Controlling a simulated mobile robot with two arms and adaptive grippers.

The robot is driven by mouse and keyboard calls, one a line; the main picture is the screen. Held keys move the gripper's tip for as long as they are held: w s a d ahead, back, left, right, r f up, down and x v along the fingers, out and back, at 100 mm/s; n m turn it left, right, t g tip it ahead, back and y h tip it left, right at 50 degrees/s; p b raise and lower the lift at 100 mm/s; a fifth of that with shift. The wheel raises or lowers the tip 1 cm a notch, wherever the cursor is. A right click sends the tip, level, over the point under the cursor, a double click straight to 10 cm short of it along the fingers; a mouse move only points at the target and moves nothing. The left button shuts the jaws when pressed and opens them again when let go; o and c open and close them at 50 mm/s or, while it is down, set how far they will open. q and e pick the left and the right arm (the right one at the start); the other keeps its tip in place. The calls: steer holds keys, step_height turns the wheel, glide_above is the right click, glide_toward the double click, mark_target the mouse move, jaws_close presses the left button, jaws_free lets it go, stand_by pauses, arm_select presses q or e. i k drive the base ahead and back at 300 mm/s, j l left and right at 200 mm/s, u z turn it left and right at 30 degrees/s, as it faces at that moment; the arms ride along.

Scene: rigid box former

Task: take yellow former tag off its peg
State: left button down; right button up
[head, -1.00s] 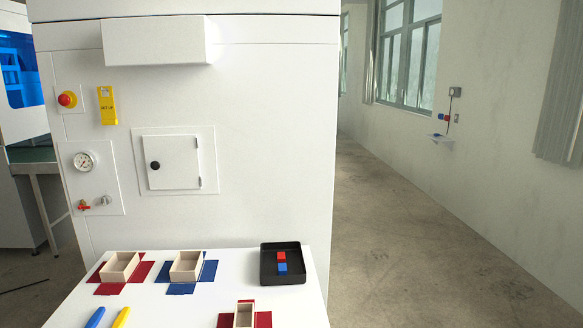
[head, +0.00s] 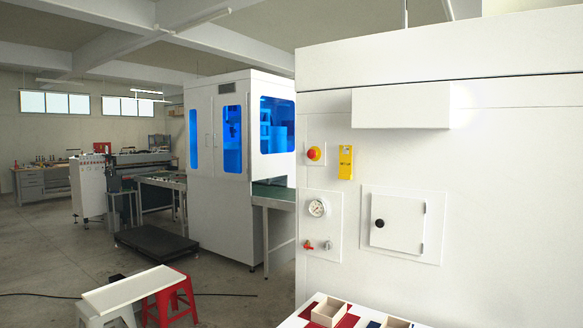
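The yellow tag (head: 345,163) hangs flat against the front of the white machine (head: 470,150), to the right of the red and yellow stop button (head: 314,154). Dark lettering, too small to read now, shows on its lower part. The peg itself cannot be made out at this size. Neither of my grippers is in the head view.
Below the tag are a gauge (head: 318,208), a red valve (head: 308,245) and a small closed door (head: 396,222). A white bench board (head: 127,289) and red stool (head: 168,299) stand left on open floor.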

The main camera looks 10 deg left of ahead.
mark_target(345, 159)
steer(key=u, duration=1)
steer(key=j+u, duration=0.75)
steer(key=i+j+u, duration=0.15)
steer(key=j+u, duration=0.25)
steer(key=i+j, duration=0.25)
steer(key=i, duration=0.25)
steer(key=i+j, duration=0.3)
steer(key=i, duration=0.25)
steer(key=i+j, duration=0.25)
steer(key=i, duration=0.25)
steer(key=i+l+z, duration=0.1)
steer(key=i+z, duration=0.7)
steer(key=i+j+z, duration=0.2)
steer(key=i+z, duration=0.2)
steer(key=i+j+z, duration=0.4)
steer(key=i+l+z, duration=0.25)
steer(key=i+z, duration=0.15)
steer(key=i+l+z, duration=0.1)
steer(key=i+z, duration=0.35)
steer(key=i, duration=0.15)
steer(key=i+z, duration=0.4)
steer(key=i+j+z, duration=0.4)
steer(key=i, duration=0.15)
steer(key=i+l, duration=0.05)
steer(key=l, duration=0.05)
